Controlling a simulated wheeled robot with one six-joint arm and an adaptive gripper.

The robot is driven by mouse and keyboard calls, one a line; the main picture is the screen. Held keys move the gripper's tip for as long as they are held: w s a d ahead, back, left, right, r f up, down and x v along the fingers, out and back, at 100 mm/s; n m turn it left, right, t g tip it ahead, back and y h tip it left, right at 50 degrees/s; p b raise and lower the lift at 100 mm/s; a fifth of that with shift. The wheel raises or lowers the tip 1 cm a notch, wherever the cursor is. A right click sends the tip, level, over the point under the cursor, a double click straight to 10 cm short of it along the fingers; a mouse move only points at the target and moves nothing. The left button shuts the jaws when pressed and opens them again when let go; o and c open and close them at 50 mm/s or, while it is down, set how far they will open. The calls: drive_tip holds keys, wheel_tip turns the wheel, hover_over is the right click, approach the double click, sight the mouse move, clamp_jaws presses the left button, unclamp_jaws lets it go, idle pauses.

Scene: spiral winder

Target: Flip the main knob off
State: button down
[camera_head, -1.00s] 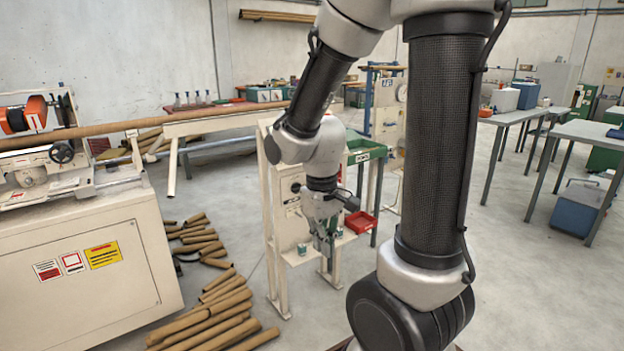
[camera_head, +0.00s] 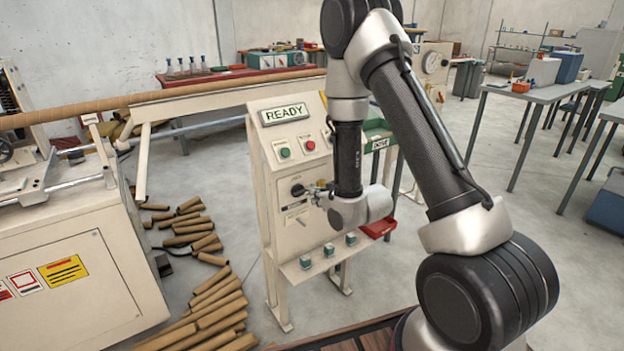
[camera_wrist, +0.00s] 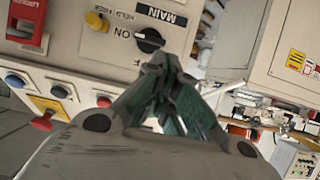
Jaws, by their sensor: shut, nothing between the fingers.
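The main knob (camera_wrist: 150,40) is a round black rotary knob beside the MAIN label (camera_wrist: 160,13) in the wrist view. A pale mark on it appears to face the ON label (camera_wrist: 122,33). In the head view the knob (camera_head: 298,190) is a dark disc on the front of the cream control panel (camera_head: 263,205). My gripper (camera_wrist: 163,60) is shut and empty, its fingertips just beside the knob's lower edge in the wrist view. Whether they touch the knob I cannot tell. In the head view my gripper (camera_head: 308,192) points left at the panel.
The panel bears a READY display (camera_head: 284,114), a green button (camera_head: 285,153) and a red button (camera_head: 310,145). A yellow knob (camera_wrist: 96,21) and a red device (camera_wrist: 27,20) sit near the main knob. A ledge (camera_head: 325,263) with small green-topped items juts out below.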

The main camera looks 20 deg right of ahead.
drive_tip(key=shift+t+y, duration=0.3)
drive_tip(key=shift+t, duration=0.6)
drive_tip(key=r, duration=0.2)
drive_tip(key=w+r, duration=0.1)
drive_tip(key=r, duration=0.1)
drive_tip(key=shift+w+a, duration=0.1)
drive_tip(key=shift+a, duration=0.05)
hover_over(299, 192)
drive_tip(key=s, duration=0.3)
drive_tip(key=shift+w+a+f, duration=0.15)
drive_tip(key=shift+a+f, duration=0.1)
drive_tip(key=shift+f, duration=0.35)
drive_tip(key=shift+w+a+f, duration=0.1)
drive_tip(key=shift+a+f, duration=0.1)
drive_tip(key=shift+f, duration=0.4)
wheel_tip(299, 192, down, 3)
drive_tip(key=shift+w+r, duration=0.15)
drive_tip(key=shift+r, duration=0.05)
drive_tip(key=shift+f, duration=0.75)
